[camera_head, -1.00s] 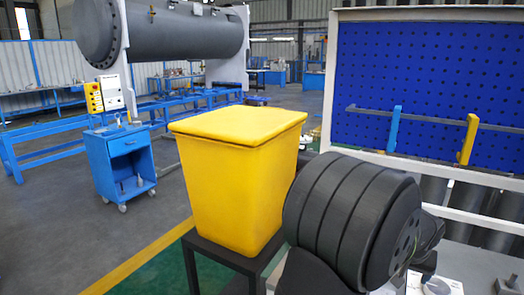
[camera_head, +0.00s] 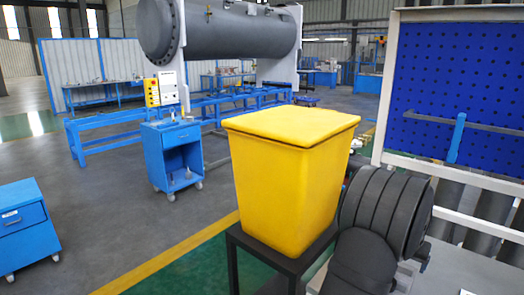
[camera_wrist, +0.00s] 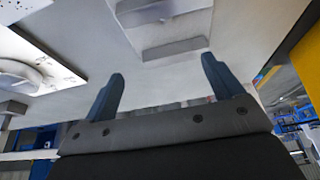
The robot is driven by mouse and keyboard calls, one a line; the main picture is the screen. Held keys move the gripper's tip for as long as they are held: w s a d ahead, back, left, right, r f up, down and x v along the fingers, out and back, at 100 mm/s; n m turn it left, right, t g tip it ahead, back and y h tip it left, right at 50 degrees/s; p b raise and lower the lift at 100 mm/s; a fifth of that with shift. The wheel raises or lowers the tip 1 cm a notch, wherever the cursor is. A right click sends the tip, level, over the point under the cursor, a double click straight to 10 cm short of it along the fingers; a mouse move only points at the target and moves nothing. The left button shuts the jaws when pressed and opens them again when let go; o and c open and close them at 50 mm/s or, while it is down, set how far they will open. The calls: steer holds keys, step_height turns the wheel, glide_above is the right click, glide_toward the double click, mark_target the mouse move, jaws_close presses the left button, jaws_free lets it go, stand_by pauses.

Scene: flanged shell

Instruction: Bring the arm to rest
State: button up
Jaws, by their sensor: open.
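My gripper (camera_wrist: 160,88) shows in the wrist view with its two blue-grey fingers spread apart and nothing between them. Beyond the fingers is a pale surface with grey block-like shapes on it; I cannot tell what they are. In the head view my dark, banded arm link (camera_head: 385,210) is at the lower right, and my gripper is outside that view. A large dark flanged shell (camera_head: 235,33) lies level on white supports at the back.
A closed yellow bin (camera_head: 285,185) stands on a black stand (camera_head: 262,265) beside my arm. A blue cart (camera_head: 172,155), a blue cabinet (camera_head: 25,222) and blue benches stand to the left. A blue pegboard (camera_head: 455,85) is at the right. The grey floor between them is clear.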

steer(key=shift+w+a+f, duration=0.25)
steer(key=shift+w+f, duration=0.35)
steer(key=shift+w, duration=0.35)
